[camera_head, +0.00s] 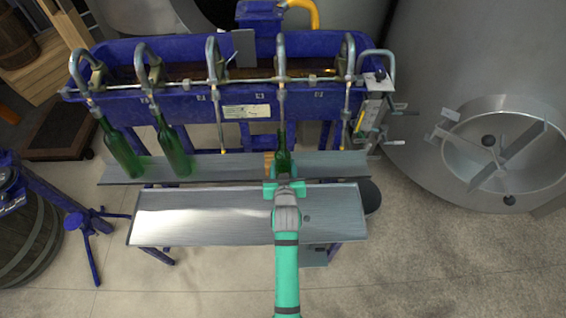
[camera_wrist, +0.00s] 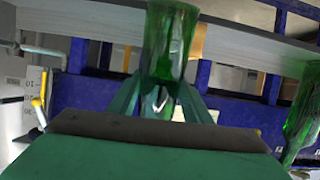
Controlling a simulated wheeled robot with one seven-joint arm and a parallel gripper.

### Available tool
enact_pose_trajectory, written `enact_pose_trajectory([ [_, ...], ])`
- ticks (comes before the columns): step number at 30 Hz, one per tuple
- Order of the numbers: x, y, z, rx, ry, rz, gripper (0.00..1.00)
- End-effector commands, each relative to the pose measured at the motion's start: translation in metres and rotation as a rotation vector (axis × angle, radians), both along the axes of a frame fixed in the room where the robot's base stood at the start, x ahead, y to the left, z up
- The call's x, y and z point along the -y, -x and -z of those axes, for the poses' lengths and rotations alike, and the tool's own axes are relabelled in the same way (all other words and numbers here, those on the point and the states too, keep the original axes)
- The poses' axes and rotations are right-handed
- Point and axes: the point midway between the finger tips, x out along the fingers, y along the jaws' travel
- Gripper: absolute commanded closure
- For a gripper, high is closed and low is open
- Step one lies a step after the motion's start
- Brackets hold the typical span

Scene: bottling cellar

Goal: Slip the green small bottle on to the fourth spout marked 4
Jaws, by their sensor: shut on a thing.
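My gripper (camera_head: 284,182) is shut on the green small bottle (camera_head: 283,160) and holds it upright in front of the filler, below the fourth spout (camera_head: 281,92). The bottle's neck top meets the spout's lower end in the head view; I cannot tell whether the spout is inside the neck. In the wrist view, the bottle (camera_wrist: 170,42) stands between the fingers of my gripper (camera_wrist: 160,102); its mouth is not clear there. The number mark by the spout is too small to read.
Green bottles hang on the first (camera_head: 122,150) and second (camera_head: 173,150) spouts. The third (camera_head: 214,95) and fifth (camera_head: 347,95) spouts are bare. A wooden block (camera_head: 268,160) is beside the held bottle. The front metal tray (camera_head: 190,218) is empty. A steel tank (camera_head: 440,90) stands at right.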

Motion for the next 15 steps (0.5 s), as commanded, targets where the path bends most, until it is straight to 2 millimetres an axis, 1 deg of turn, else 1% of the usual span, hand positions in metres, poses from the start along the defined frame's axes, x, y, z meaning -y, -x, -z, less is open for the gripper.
enact_pose_trajectory([
  [15, 0.000, 0.011, 0.023, 0.001, 0.000, 0.000, 0.93],
])
